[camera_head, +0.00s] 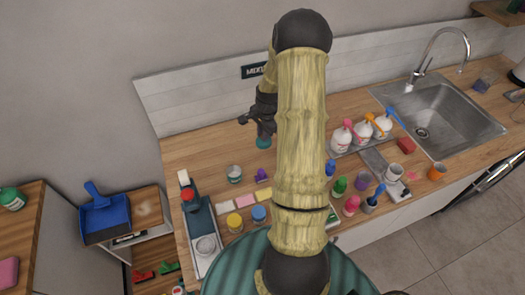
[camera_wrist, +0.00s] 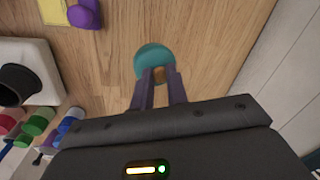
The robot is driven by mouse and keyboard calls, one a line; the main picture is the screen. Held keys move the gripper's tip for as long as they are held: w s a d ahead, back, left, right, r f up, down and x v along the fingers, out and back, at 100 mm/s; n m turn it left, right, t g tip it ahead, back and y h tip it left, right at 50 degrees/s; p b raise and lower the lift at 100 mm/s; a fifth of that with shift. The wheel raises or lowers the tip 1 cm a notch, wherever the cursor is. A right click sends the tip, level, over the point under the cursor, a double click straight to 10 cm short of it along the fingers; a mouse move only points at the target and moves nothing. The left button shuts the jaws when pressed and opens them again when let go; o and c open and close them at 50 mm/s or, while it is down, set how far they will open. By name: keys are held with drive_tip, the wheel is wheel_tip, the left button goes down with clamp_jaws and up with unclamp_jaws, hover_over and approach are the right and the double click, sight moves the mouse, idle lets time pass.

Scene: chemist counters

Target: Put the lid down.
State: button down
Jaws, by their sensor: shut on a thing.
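My gripper (camera_wrist: 159,75) is shut on a round teal lid (camera_wrist: 154,57), which sits between the fingertips in the wrist view. In the head view the teal lid (camera_head: 264,142) hangs below the gripper (camera_head: 262,128), over the back part of the wooden counter (camera_head: 200,150). I cannot tell whether the lid touches the counter. My arm hides the counter to the right of the gripper in the head view.
An open jar (camera_head: 234,173) and a purple item (camera_head: 263,175) stand in front of the gripper. Coloured bottles and white spray bottles (camera_head: 362,132) stand to the right, before the sink (camera_head: 440,125). Bare wood surrounds the lid. A tiled wall (camera_head: 200,95) rises behind.

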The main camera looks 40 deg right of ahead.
wheel_tip(320, 180, down, 5)
drive_tip(key=shift+r+p, duration=0.2)
drive_tip(key=shift+p, duration=0.45)
drive_tip(key=shift+f+p, duration=0.85)
drive_tip(key=shift+f, duration=1.15)
drive_tip(key=shift+s, duration=0.1)
drive_tip(key=c, duration=1.4)
unclamp_jaws()
drive_tip(key=shift+f, duration=0.15)
drive_tip(key=shift+o, duration=0.2)
drive_tip(key=shift+s+d+r+b, duration=0.2)
drive_tip(key=shift+r+b, duration=0.55)
drive_tip(key=shift+r, duration=1.25)
drive_tip(key=shift+s+a+r+b, duration=0.2)
drive_tip(key=shift+r+b, duration=0.6)
drive_tip(key=shift+r, duration=1.25)
drive_tip(key=shift+s+d+r+b, duration=0.1)
drive_tip(key=shift+s+r+b, duration=0.45)
drive_tip(key=shift+r, duration=1.45)
